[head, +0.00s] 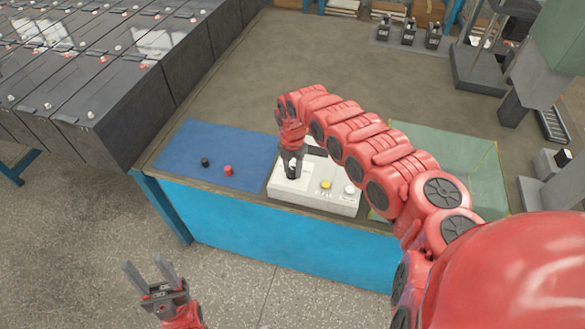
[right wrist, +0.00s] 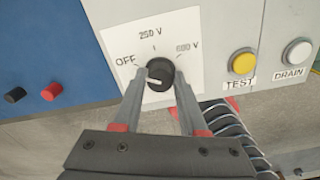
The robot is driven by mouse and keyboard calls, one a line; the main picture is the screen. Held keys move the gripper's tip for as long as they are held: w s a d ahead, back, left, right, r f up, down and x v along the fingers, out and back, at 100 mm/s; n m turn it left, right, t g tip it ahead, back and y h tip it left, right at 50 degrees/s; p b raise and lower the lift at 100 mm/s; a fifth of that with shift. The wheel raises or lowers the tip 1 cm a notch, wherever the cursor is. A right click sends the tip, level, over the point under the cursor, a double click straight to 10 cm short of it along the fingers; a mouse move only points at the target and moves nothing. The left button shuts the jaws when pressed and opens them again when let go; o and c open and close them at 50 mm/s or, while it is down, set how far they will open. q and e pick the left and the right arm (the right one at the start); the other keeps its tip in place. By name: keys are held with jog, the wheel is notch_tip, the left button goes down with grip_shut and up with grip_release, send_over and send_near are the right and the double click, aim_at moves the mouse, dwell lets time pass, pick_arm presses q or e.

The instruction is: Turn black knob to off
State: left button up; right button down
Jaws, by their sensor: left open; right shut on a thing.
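The black knob (right wrist: 160,72) sits on a white dial plate (right wrist: 150,42) marked OFF, 250 V and 600 V on the light grey box (head: 310,200). My right gripper (right wrist: 159,84) is shut on the knob, one finger at each side. A white mark on the knob lies on its left part, roughly on the OFF side; I cannot tell if it lines up exactly with OFF. In the head view my right gripper (head: 293,166) reaches down to the box and partly hides the knob. My left gripper (head: 152,276) is open and empty, in front of the bench.
A yellow TEST button (right wrist: 243,62) and a white DRAIN button (right wrist: 297,52) are right of the dial. Battery rows (head: 80,80) are at left.

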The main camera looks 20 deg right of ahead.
aim_at(292, 169)
jog(key=shift+c, duration=2.2)
grip_release()
notch_tip(292, 169, up, 18)
jog(key=b, duration=0.3)
jog(key=shift+f, duration=0.25)
